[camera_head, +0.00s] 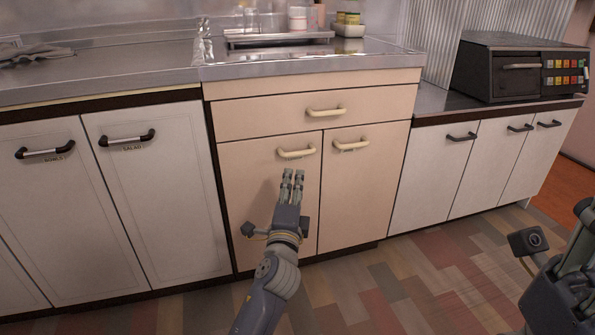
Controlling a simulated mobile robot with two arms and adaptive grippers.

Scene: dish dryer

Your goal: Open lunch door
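The word "lunch" cannot be read on any door in the head view. The left cream door (245,185) under the drawer is shut, with a cream bar handle (297,154) near its top. My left gripper (293,174) points up in front of this door, with its fingertips just below the handle in the picture. A narrow gap shows between its fingers, and nothing is seen held. Whether it touches the door cannot be told. The right cream door (360,195) is shut too, with its own handle (351,146). My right gripper (583,210) is cut off at the right edge.
A shut cream drawer (313,112) sits above both doors. White doors labelled bowls (55,210) and salad (155,200) are shut at left. More shut white doors (430,175) stand at right, under a dark microwave (515,70). The patterned floor (420,270) is clear.

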